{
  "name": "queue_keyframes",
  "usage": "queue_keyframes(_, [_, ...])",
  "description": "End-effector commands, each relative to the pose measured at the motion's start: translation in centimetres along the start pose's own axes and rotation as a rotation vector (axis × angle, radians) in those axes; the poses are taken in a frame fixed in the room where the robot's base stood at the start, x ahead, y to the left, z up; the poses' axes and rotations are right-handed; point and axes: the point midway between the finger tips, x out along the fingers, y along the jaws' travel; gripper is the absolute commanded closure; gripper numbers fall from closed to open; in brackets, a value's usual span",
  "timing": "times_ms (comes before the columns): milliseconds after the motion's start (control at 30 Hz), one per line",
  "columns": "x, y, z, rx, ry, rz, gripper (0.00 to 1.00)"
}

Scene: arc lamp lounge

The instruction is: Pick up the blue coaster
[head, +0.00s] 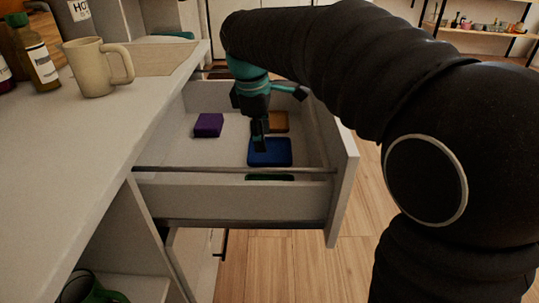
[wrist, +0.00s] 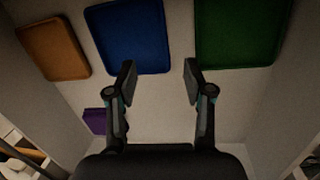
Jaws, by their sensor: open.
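The blue coaster (head: 276,154) is a flat square lying on the floor of the open white drawer in the head view. It also shows in the wrist view (wrist: 127,35) at the top, just beyond the fingertips. My gripper (head: 261,140) reaches down into the drawer over the blue coaster, partly covering it in the head view. In the wrist view my gripper (wrist: 160,82) is open, with nothing between its two fingers. The left fingertip overlaps the coaster's near edge in that picture; I cannot tell whether they touch.
The drawer walls are close around. A beige mug (head: 92,68) and bottle (head: 36,55) stand on the counter.

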Motion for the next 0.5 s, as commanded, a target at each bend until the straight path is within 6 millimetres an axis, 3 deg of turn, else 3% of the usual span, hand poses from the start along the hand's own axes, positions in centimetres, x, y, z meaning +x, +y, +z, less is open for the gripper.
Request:
queue_keyframes(100, [1.4,0.0,0.1,0.001,-0.001,-0.001,0.48])
queue_keyframes(367, [2.7,0.0,0.1,0.002,-0.001,-0.001,0.48])
queue_keyframes(500, [4.6,-0.2,0.1,0.002,-0.001,-0.002,0.48])
